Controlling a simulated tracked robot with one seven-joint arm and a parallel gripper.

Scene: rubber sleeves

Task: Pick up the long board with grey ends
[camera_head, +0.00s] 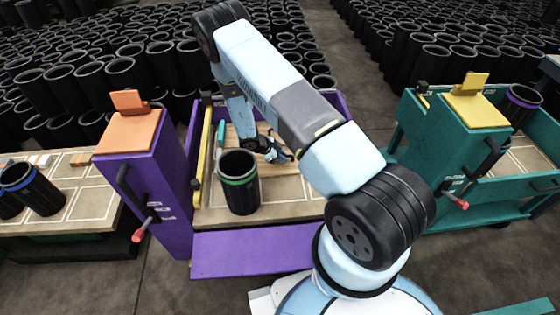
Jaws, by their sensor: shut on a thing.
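My gripper (272,153) is low inside the purple cart, behind and right of a black sleeve with a green band. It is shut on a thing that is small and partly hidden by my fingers. A brown wooden board (232,143) shows just left of my gripper, behind the sleeve, and seems to run to my fingers. I cannot make out grey ends on it. The sleeve and my arm hide part of it.
The black sleeve (238,182) stands upright on the purple cart's (250,253) deck. A yellow bar (203,150) and a teal piece (221,137) are at its left. A teal cart (450,150) stands right. Many black sleeves (60,90) fill the floor behind.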

